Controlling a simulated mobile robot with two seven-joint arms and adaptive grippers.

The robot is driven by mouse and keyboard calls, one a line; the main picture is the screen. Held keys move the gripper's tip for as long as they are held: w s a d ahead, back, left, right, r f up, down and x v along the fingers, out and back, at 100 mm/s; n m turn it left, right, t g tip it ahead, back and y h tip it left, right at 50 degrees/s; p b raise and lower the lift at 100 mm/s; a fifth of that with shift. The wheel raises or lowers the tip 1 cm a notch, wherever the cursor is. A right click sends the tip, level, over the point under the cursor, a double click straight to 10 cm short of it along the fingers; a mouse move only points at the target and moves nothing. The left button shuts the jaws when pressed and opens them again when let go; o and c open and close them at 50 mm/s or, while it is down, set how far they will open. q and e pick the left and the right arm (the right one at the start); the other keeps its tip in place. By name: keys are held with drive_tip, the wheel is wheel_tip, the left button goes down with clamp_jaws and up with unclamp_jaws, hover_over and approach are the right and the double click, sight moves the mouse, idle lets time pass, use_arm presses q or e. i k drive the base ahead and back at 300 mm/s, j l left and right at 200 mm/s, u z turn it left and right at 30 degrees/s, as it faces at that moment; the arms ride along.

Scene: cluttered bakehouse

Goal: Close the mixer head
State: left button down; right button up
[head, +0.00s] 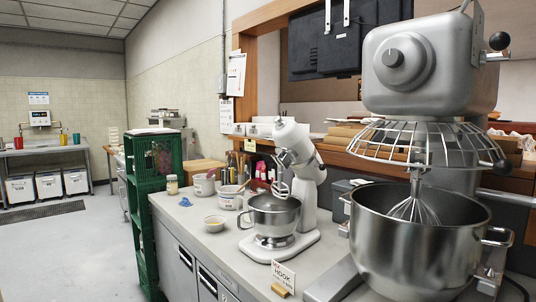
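A white stand mixer (308,190) stands on the counter in the middle of the head view. Its mixer head (294,142) is tilted up and back, with a beater (279,189) hanging below it. A steel bowl (272,217) with a side handle sits on the mixer base (280,248), beneath the raised head. Neither of my grippers is in view.
A large steel mixer (425,70) with a wire guard, whisk and big bowl (415,245) stands close on the right. Green crates (150,215) stand beyond.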

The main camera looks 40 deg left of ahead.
sight(290, 138)
drive_tip(key=j+z, duration=0.1)
drive_tip(key=j, duration=0.4)
drive_tip(key=k+j+z, duration=0.1)
drive_tip(key=j, duration=0.35)
drive_tip(key=j+z, duration=0.1)
drive_tip(key=j, duration=0.4)
drive_tip(key=k+j+z, duration=0.1)
drive_tip(key=j, duration=0.35)
drive_tip(key=k+j+z, duration=0.1)
drive_tip(key=j, duration=0.4)
drive_tip(key=k+j+z, duration=0.1)
drive_tip(key=j, duration=0.35)
